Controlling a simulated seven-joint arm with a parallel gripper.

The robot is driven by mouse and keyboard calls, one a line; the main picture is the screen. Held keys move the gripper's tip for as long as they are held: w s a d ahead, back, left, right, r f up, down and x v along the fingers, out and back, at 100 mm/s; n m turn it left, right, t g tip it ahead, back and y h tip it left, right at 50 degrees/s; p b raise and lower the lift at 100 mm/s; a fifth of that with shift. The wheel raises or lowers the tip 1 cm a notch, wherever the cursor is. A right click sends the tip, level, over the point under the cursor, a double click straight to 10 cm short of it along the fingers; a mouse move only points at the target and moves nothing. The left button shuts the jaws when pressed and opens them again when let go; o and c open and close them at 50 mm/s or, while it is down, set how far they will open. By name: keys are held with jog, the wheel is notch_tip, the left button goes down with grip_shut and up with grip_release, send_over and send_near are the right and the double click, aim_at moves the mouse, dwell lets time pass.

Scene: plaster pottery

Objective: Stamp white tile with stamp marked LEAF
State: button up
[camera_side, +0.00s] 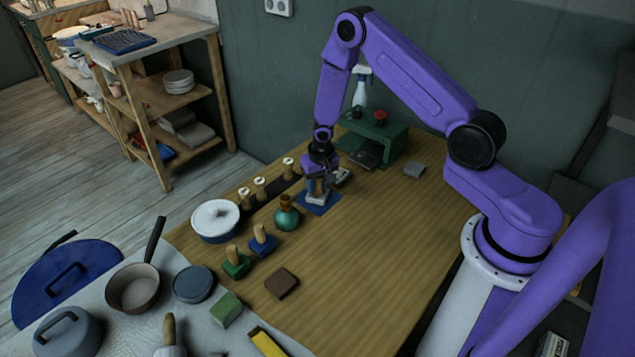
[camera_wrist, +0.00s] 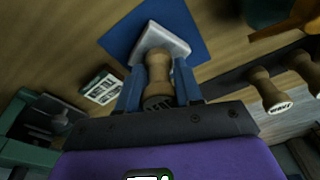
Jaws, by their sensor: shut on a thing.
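My gripper (camera_side: 319,186) is low over the blue mat (camera_side: 331,203), shut on a wooden-handled stamp (camera_wrist: 158,68). In the wrist view my fingers (camera_wrist: 158,84) are on both sides of its handle. The white tile (camera_wrist: 174,41) shows at the stamp's far end, on the blue mat. It also shows in the side view (camera_side: 316,199), under my gripper. The stamp's face is hidden, so I cannot tell whether it touches the tile.
Several stamps with white labelled tops stand on a dark strip, one nearest (camera_side: 288,167).

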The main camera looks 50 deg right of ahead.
jog(key=shift+r, duration=3.5)
